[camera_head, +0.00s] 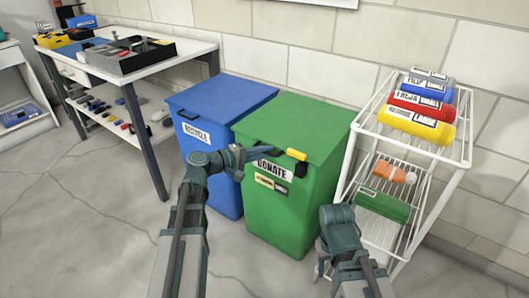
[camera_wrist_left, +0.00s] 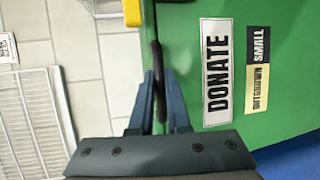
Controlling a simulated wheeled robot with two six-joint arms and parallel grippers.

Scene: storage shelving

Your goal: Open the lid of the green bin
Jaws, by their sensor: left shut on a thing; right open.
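The green bin (camera_head: 280,205) stands beside the blue bin, with a "DONATE" label (camera_head: 270,167) on its front. Its green lid (camera_head: 297,122) lies flat on top. My left gripper (camera_head: 238,160) is at the front edge of the lid, near its left corner. In the left wrist view, my left gripper (camera_wrist_left: 158,98) is shut on a thin black handle (camera_wrist_left: 157,52) beside the "DONATE" label. My right gripper (camera_head: 322,262) hangs in front of the green bin's lower right side, apart from it, open; its fingertips are partly hidden.
The blue recycle bin (camera_head: 213,113) touches or nearly touches the green bin on the left. A white wire rack (camera_head: 352,165) with rolled items stands close on the right. A yellow-tipped black piece (camera_head: 296,154) sits at the lid's front edge. A workbench (camera_head: 165,62) is further left.

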